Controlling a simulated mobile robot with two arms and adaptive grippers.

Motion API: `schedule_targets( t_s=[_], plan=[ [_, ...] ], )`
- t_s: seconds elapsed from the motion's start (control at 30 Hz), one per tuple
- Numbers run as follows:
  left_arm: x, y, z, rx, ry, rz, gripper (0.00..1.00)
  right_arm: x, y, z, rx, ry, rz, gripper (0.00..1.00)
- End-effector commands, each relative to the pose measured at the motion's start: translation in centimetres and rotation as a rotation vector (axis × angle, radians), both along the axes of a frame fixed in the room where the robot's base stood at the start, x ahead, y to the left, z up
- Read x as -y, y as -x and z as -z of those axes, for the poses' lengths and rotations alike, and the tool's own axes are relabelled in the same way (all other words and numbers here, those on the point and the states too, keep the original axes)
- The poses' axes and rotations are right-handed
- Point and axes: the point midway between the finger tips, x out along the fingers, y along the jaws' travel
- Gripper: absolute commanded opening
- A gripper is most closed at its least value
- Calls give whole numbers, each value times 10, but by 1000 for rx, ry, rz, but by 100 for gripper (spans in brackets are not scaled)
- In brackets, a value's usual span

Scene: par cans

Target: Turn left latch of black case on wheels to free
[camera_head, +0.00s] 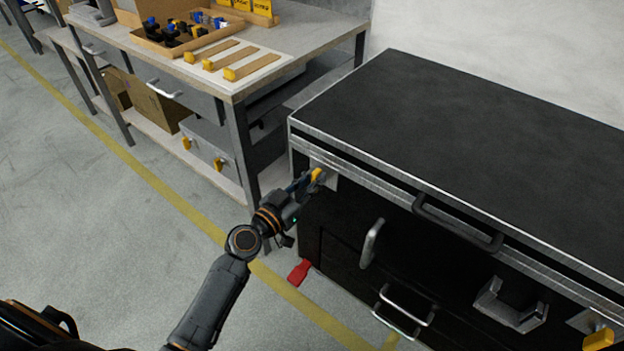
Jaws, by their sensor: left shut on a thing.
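The black case (470,130) stands at the right, with a flat black lid and metal edging. Its left latch (317,173) is a yellow piece on a metal plate at the front left corner. My left gripper (308,181) is shut on this latch; its fingers partly hide it. The right latch (598,339), also yellow, shows at the lower right edge of the view. My right gripper is not in view.
A workbench (232,96) with a tray of small parts and several yellow-ended strips stands behind at the left. Metal handles (373,243) stick out from the case's front. A red pedal-like piece (299,273) sits low by the case. The floor at left is clear.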

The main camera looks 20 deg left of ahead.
Motion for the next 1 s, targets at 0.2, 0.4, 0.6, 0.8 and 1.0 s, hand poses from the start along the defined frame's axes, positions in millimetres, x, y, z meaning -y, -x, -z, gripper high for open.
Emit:
schedule_targets(
  t_s=[0.2,0.4,0.6,0.8,1.0],
  plan=[
    [-1,0,0,-16,44,0,0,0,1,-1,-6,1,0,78],
    [-3,-1,1,-55,155,1,0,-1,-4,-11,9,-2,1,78],
    [-5,-2,2,-116,320,1,0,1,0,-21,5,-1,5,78],
    [-8,-3,3,-181,499,1,0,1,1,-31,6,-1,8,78],
    [-10,-4,5,-247,678,0,0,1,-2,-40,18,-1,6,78]
  ],
)
